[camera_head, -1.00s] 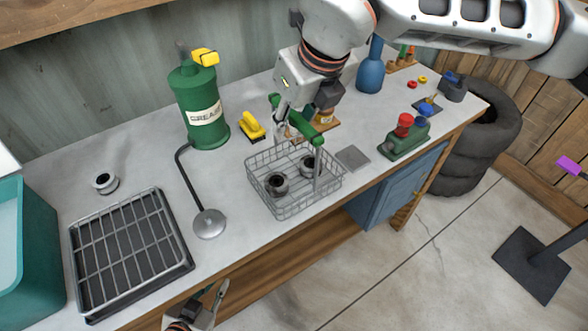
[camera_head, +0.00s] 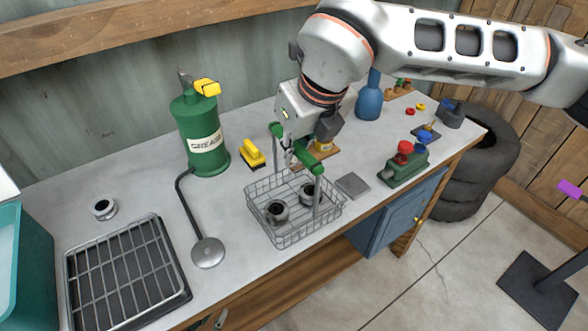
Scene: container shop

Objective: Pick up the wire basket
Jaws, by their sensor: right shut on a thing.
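The wire basket (camera_head: 287,240) is a grey mesh box with two uprights and a green bar handle (camera_head: 315,170). It is at the front edge of the bench and looks level; I cannot tell whether its base touches the bench top. Two dark-and-silver round parts, one on the left (camera_head: 277,211) and one on the right (camera_head: 309,194), are inside it. My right gripper (camera_head: 301,149) is above the basket, shut on the green handle; its fingertips are partly hidden. Only a small piece of my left gripper (camera_head: 221,319) shows at the bottom edge, below the bench front.
A black tray with a rack (camera_head: 125,275) lies further left. A grey plate (camera_head: 353,185) and green block with knobs (camera_head: 404,165) are close on the right.

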